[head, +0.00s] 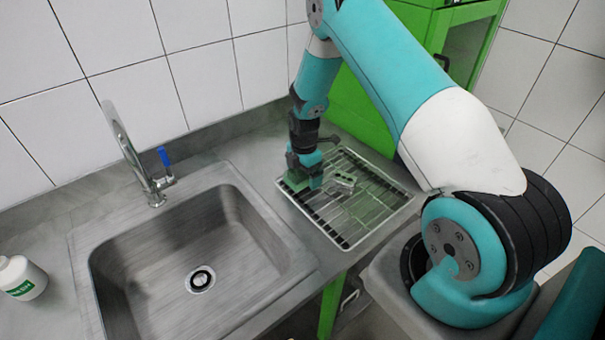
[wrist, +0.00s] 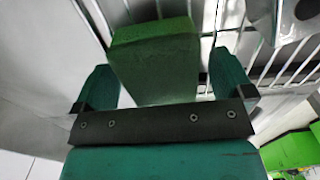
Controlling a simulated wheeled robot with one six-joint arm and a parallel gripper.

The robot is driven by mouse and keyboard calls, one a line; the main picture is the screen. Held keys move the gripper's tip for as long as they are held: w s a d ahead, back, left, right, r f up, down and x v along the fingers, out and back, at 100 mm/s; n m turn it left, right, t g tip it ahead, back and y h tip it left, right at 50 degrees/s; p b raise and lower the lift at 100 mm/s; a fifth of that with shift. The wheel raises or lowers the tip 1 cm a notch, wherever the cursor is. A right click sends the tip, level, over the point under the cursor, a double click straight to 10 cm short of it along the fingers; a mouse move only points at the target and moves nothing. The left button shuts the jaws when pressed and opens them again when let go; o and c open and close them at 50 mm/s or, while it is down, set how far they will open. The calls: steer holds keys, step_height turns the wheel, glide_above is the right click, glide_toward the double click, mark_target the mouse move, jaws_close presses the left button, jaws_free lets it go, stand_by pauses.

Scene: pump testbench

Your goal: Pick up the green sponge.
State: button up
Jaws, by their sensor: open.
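The green sponge (wrist: 155,62) is a block seen close up in the wrist view, standing between the two fingers of my gripper (wrist: 160,88). The fingers are open, with a visible gap on each side of the sponge. In the head view my gripper (head: 303,180) points down over the left end of the wire drying rack (head: 352,228). There the sponge (head: 292,182) shows only as a small green patch, mostly hidden by the gripper. I cannot tell how far the fingertips reach down beside it.
A small light-coloured metal object (head: 343,181) lies on the rack right of my gripper. A steel sink (head: 150,275) with a tap (head: 135,160) is at left. A white bottle (head: 20,279) stands at far left. A green cabinet (head: 360,105) stands behind the rack.

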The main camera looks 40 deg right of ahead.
steer(key=c, duration=1)
steer(key=shift+r, duration=0.1)
